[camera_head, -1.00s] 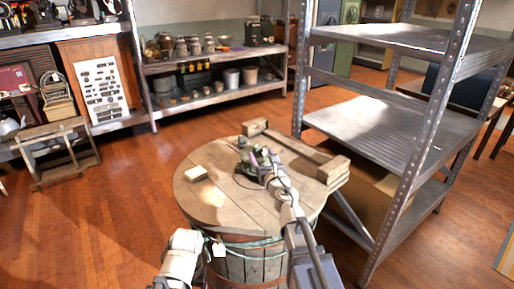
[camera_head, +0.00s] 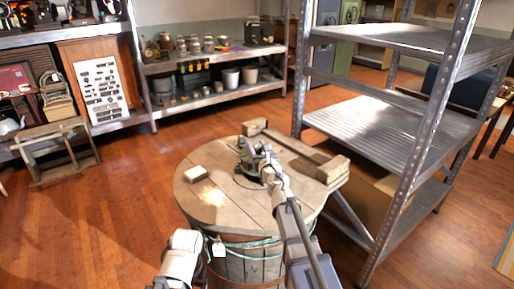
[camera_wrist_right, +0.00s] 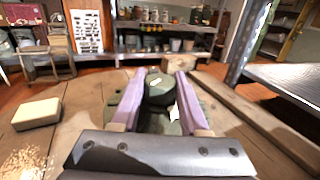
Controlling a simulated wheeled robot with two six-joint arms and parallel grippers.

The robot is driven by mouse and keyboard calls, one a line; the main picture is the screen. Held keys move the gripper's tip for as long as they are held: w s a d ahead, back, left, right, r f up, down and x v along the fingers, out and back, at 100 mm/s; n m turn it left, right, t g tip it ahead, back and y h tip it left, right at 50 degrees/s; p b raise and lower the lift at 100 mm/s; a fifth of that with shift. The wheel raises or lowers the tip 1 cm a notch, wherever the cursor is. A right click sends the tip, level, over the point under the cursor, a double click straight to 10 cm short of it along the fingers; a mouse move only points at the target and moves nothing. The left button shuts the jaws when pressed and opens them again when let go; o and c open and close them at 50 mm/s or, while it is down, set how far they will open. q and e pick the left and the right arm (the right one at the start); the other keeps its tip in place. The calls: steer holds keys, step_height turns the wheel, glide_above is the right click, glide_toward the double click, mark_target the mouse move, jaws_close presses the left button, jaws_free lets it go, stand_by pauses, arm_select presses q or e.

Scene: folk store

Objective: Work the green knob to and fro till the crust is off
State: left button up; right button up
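The green knob (camera_wrist_right: 160,90) stands on a dark green fitting (camera_head: 250,168) on the round wooden barrel top (camera_head: 225,212). My right gripper (camera_head: 262,160) is over the fitting. In the right wrist view its two purple fingers (camera_wrist_right: 160,80) stand on either side of the knob, which fills the gap between them. A small pale mark shows on the knob and a whitish patch (camera_wrist_right: 173,113) just below it. I cannot tell whether either is crust. My gripper hides part of the fitting. My left arm shows at the bottom, its fingers out of sight.
A pale block (camera_head: 195,173) lies on the barrel top's left side. Wooden battens (camera_head: 333,169) lie along its right and back edges. A metal shelf rack (camera_head: 395,135) stands close on the right. Open floor (camera_head: 110,220) lies to the left.

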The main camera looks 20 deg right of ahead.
jaws_close()
steer(key=shift+y, duration=0.3)
steer(key=n+y, duration=0.2)
steer(key=n+g+y, duration=0.1)
steer(key=n+y, duration=0.1)
steer(key=y, duration=0.1)
steer(key=shift+w+d, duration=0.15)
steer(key=shift+d, duration=0.05)
steer(key=n+g+y, duration=0.2)
steer(key=y, duration=0.1)
steer(key=n+g+y, duration=0.3)
steer(key=y, duration=0.1)
steer(key=shift+w, duration=0.15)
steer(key=n+g+y, duration=0.2)
steer(key=g, duration=0.1)
steer(key=n+g+y, duration=0.2)
steer(key=n+g, duration=0.1)
steer(key=g, duration=0.1)
steer(key=shift+n, duration=0.3)
steer(key=shift+a+n+g+y, duration=0.15)
steer(key=shift+n+g+y, duration=0.35)
steer(key=shift+n+g, duration=1.4)
steer(key=shift+s+g, duration=0.25)
steer(key=shift+g, duration=0.65)
